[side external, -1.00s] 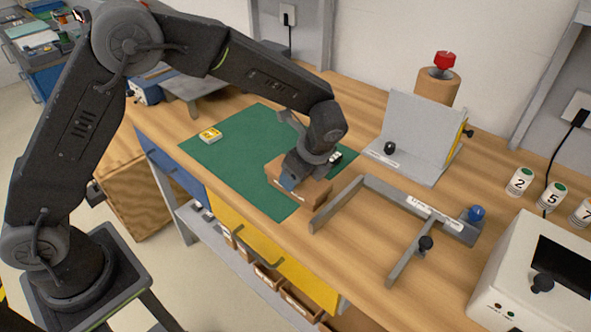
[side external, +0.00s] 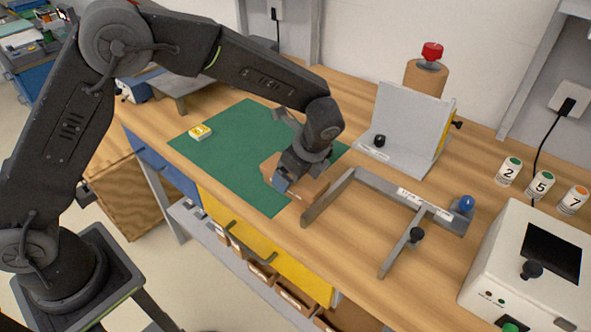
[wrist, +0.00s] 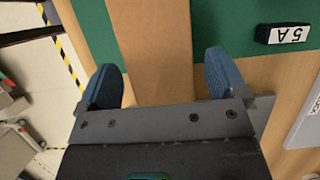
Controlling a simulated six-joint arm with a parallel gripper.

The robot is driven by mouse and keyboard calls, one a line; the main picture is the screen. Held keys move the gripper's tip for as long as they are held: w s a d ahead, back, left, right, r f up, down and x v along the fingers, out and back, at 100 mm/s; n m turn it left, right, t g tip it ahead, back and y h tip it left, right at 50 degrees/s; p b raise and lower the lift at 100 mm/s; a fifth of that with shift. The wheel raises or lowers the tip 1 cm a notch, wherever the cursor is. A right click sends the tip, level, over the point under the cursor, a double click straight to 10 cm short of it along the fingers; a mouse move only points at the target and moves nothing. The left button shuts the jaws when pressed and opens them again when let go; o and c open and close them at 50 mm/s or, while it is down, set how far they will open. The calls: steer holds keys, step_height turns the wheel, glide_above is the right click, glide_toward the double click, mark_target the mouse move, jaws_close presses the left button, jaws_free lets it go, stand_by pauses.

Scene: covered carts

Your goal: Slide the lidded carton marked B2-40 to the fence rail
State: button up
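A brown lidded carton (side external: 312,190) sits at the front right edge of the green mat, partly hidden under my gripper (side external: 285,190). Its marking cannot be read. In the wrist view the carton (wrist: 155,45) runs between the two blue fingers of my gripper (wrist: 164,80). The fingers are spread, and a narrow gap shows beside the carton, clearest at the right finger. A grey rail frame (side external: 385,190) with a white label lies on the bench just right of the carton; I take it as the fence rail. Any contact between them cannot be told.
The green mat (side external: 225,150) holds a small yellow block (side external: 200,132). A black block labelled 5 A (wrist: 283,34) lies right of the carton in the wrist view. A grey angle bracket (side external: 405,135) stands behind the frame. A white box (side external: 530,265) stands at right.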

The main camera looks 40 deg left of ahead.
steer(key=shift+o, duration=0.2)
steer(key=v, duration=1.3)
steer(key=s+a+r+n+h, duration=0.1)
steer(key=s+a+r+n, duration=0.2)
steer(key=a+r, duration=0.15)
steer(key=s+a+n+t+h, duration=0.1)
steer(key=s+a+n+t, duration=0.1)
steer(key=s+n, duration=0.3)
steer(key=s+a+r+n+t+h, duration=0.1)
steer(key=s+a+n, duration=0.3)
steer(key=s, duration=0.4)
steer(key=s+a+n+t+h, duration=0.1)
steer(key=s+a+n+t, duration=0.1)
steer(key=s+a+n, duration=0.2)
steer(key=s+n, duration=0.2)
steer(key=s, duration=0.1)
steer(key=shift+s+r+t, duration=0.15)
steer(key=shift+s+t, duration=0.15)
steer(key=shift+s, duration=0.05)
